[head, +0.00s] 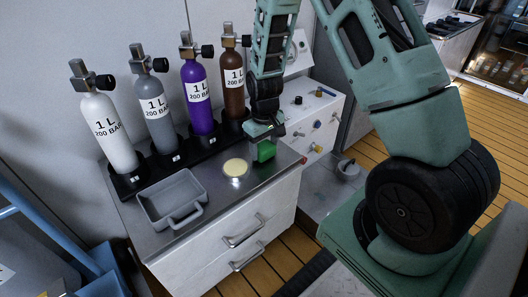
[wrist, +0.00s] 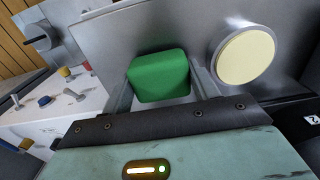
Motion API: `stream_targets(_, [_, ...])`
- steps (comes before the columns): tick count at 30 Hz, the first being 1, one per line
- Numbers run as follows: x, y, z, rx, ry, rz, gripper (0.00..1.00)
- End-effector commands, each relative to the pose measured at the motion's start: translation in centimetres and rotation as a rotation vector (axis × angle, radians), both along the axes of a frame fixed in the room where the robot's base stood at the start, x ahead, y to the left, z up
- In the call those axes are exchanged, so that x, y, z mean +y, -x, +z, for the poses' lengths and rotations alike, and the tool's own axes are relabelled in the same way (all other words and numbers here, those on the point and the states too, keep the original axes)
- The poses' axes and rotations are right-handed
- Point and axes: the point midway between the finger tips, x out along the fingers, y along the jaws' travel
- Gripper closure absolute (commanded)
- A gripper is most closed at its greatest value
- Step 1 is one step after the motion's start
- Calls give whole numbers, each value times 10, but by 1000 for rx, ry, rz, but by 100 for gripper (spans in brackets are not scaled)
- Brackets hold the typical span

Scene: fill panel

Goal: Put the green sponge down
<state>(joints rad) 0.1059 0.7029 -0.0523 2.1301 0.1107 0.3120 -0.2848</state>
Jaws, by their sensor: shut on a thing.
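The green sponge (head: 266,150) is held in my gripper (head: 264,138) over the right part of the metal cabinet top (head: 215,195). In the wrist view the green sponge (wrist: 159,76) sits between the two fingers of my gripper (wrist: 160,84), which is shut on it. I cannot tell whether the sponge's underside touches the cabinet top. A round pale yellow disc (head: 235,167) lies on the cabinet top just left of the sponge; it also shows in the wrist view (wrist: 244,57).
A grey tray (head: 171,200) sits on the left of the cabinet top. Several gas bottles, among them a purple one (head: 197,98) and a brown one (head: 232,85), stand in a black rack along the back. A white panel with knobs (head: 315,115) stands to the right.

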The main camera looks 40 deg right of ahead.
Motion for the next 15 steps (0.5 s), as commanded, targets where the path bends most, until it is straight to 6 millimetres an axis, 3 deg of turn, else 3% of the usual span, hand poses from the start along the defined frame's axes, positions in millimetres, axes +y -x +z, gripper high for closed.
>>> stream_targets(1, [0, 0, -7, 0, 0, 0, 62])
stream_targets(12, [0, 0, -10, 0, 0, 0, 62])
stream_targets(13, [0, 0, -10, 0, 0, 0, 38])
stream_targets(15, [0, 0, -9, -1, 0, 0, 19])
